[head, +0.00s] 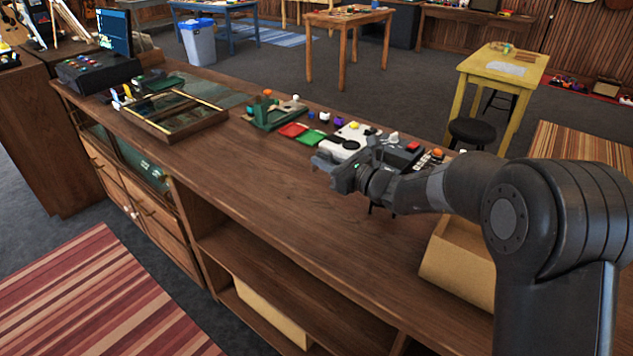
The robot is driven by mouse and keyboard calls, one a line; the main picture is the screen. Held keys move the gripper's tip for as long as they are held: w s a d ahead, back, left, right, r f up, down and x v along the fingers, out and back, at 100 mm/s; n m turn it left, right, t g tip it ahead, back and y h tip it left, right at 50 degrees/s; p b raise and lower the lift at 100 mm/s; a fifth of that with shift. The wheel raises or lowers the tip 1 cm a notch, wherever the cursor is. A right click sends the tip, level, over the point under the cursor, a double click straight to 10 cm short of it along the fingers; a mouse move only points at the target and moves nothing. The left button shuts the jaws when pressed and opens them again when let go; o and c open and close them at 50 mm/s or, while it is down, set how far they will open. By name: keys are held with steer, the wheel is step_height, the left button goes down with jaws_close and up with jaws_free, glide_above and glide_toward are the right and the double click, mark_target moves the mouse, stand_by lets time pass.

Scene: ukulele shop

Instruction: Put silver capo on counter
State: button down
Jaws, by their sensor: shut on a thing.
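The counter (255,180) is a long brown wooden one running from the back left to the front right. My gripper (332,170) is above its middle part, reaching in from the right. It is shut on a small grey thing that blends in with the fingers and appears to be the silver capo. Its outline and the exact gap to the counter top are hard to tell. I see no other silver capo clearly on the counter.
A glass-topped display frame (175,114), a green stand (272,112), red and green trays (293,130) and a white device (350,140) stand along the counter's far side. A tan box (457,262) is at the right. The counter's near-middle strip is bare.

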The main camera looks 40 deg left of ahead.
steer(key=s+a+f, duration=0.1)
steer(key=a, duration=0.1)
steer(key=s+a+f, duration=0.1)
steer(key=a+f, duration=0.1)
steer(key=a, duration=0.1)
steer(key=s+a+f, duration=0.1)
steer(key=a+f, duration=0.1)
steer(key=shift+s+a, duration=0.15)
steer(key=shift+a, duration=0.1)
steer(key=shift+f, duration=1.95)
steer(key=shift+f, duration=0.15)
steer(key=c, duration=1.4)
jaws_free()
steer(key=shift+c, duration=0.2)
steer(key=shift+r, duration=0.2)
steer(key=d, duration=0.7)
steer(key=shift+d, duration=0.3)
